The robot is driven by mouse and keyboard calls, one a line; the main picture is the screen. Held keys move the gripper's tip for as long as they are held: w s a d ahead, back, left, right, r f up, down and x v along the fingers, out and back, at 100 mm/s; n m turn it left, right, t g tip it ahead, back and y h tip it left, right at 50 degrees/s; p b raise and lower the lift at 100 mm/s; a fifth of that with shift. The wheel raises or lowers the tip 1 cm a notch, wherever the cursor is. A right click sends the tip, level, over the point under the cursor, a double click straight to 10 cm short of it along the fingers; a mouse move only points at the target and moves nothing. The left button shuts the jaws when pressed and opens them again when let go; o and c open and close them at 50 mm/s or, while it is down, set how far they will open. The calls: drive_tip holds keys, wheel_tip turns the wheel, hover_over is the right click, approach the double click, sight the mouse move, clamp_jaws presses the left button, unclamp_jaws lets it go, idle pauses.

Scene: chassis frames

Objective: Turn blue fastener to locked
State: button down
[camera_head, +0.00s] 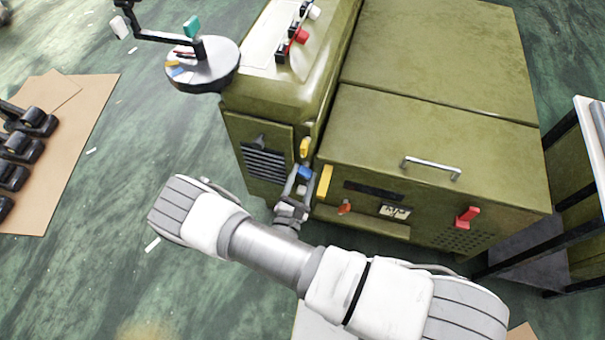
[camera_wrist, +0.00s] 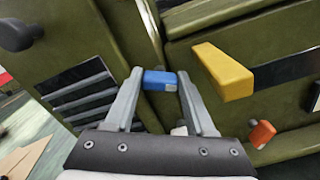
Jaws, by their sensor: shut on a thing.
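The blue fastener (camera_head: 304,173) is on the front of the olive-green machine, below a yellow knob (camera_head: 304,147) and left of a yellow handle (camera_head: 325,182). In the wrist view the blue fastener (camera_wrist: 160,80) lies between my fingertips, its pale end facing right. My gripper (camera_head: 297,182) is shut on it; in the wrist view my gripper (camera_wrist: 159,79) has one finger on each side of it. The fastener's base and any lock marking are hidden or too small to tell.
The yellow handle (camera_wrist: 225,72) juts out close to my right finger. An orange knob (camera_wrist: 262,134) is lower right, and a dark knob (camera_wrist: 18,34) is at left. A metal handle (camera_head: 431,168) and red lever (camera_head: 467,216) are farther right. Open floor (camera_head: 110,280) lies left.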

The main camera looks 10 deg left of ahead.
drive_tip(key=m+p, duration=0.2)
drive_tip(key=m, duration=0.4)
drive_tip(key=shift+s+f, duration=0.1)
drive_tip(key=m+p, duration=0.1)
drive_tip(key=m, duration=0.5)
drive_tip(key=shift+f+m+p, duration=0.15)
drive_tip(key=shift+m+p, duration=0.15)
drive_tip(key=shift+p, duration=0.1)
drive_tip(key=c, duration=0.5)
unclamp_jaws()
